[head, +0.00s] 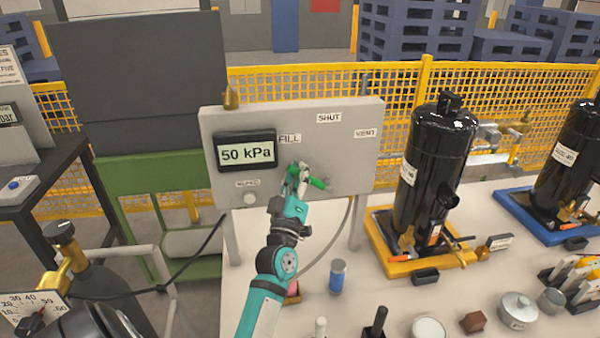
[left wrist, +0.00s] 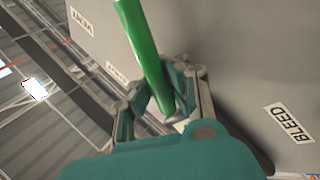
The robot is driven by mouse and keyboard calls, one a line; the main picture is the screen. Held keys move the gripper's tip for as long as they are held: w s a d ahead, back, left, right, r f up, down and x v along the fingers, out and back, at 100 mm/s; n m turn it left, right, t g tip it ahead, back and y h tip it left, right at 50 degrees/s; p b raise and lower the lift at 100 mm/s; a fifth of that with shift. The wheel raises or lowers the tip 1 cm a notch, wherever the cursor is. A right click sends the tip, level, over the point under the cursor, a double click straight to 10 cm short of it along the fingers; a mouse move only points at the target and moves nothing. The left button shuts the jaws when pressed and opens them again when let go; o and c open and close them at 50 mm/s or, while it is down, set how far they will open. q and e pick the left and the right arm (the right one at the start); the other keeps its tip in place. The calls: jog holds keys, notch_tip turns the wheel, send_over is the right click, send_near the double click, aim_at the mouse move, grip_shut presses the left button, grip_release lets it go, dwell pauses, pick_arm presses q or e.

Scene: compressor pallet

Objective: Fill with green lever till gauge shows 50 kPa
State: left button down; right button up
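The gauge (head: 247,153) on the grey panel (head: 345,150) reads 50 kPa. The green lever (head: 318,183) is on the panel front below the FILL (head: 289,139) label, and it slants down to the right. In the left wrist view the lever (left wrist: 145,50) runs from the top edge down between the finger pads. My left gripper (head: 300,178) is at the lever, with its pads close against both sides, and looks shut on it. Part of the lever is hidden behind the fingers. My right gripper is not in view.
SHUT (head: 329,118) and VENT (head: 366,133) labels sit on the panel, and a BLEED (left wrist: 291,123) label shows in the wrist view. A black compressor (head: 433,165) on a yellow tray (head: 383,248) stands right. A blue can (head: 338,276) stands on the table near my arm.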

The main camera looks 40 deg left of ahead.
pick_arm(q)
jog(key=shift+d+f, duration=0.15)
jog(key=shift+f, duration=0.25)
jog(key=c, duration=1.2)
grip_release()
jog(key=shift+s+d+r, duration=0.15)
jog(key=shift+s+r, duration=0.05)
jog(key=shift+r, duration=0.2)
jog(key=shift+c, duration=0.2)
jog(key=shift+w, duration=0.1)
jog(key=v, duration=1.2)
jog(key=shift+f, duration=0.15)
